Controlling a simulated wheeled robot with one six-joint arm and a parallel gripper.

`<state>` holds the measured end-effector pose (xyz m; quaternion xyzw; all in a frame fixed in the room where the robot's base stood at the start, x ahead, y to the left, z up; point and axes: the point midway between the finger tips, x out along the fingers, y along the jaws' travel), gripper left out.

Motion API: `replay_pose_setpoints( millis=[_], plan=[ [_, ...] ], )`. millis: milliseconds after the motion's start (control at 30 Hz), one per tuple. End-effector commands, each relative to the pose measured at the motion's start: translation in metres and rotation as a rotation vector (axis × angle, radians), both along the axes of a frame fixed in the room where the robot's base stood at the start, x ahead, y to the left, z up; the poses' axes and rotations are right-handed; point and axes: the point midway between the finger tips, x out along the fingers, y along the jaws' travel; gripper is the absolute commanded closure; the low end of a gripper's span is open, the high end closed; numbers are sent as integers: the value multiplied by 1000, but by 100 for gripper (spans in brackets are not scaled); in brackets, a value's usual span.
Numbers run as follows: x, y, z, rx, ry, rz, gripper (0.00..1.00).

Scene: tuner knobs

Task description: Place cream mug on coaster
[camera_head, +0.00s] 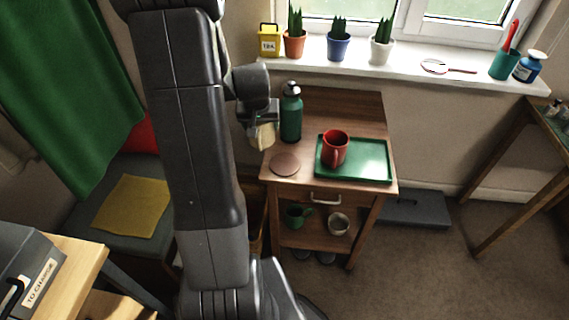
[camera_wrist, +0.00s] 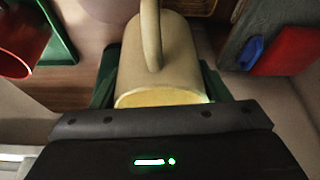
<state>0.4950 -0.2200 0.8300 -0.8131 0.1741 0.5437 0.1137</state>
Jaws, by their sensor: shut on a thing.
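A cream mug (camera_head: 263,137) is in my gripper (camera_head: 261,124), held in the air beside the left edge of the small wooden side table. In the wrist view the cream mug (camera_wrist: 172,60) sits between the two fingers of my gripper (camera_wrist: 160,82), its rim toward the camera and its handle facing up in the picture. The fingers are shut on its sides. The round brown coaster (camera_head: 285,163) lies bare on the front left of the table top, just right of and below the mug in the head view.
A green bottle (camera_head: 291,115) stands on the table behind the coaster, close to my gripper. A green tray (camera_head: 368,165) with a red mug (camera_head: 334,148) takes up the right side. A green mug (camera_head: 296,215) and a pale bowl-like vessel (camera_head: 339,223) are on the shelf below.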

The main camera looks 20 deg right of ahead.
Motion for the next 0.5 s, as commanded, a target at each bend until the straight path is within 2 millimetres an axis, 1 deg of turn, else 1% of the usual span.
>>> replay_pose_setpoints(
  millis=[33,100,200,300,367,400,467,500],
  plan=[
    [-10,-15,6,-2,-5,-31,67],
    [-23,-29,12,0,-3,-66,67],
    [-36,-43,18,2,-3,-101,67],
    [-45,-51,22,3,-3,-122,67],
    [-48,-54,20,4,-2,-128,67],
    [-49,-55,16,4,-1,-130,67],
    [-50,-55,7,5,1,-133,67],
    [-50,-55,-1,6,2,-133,67]
  ],
)
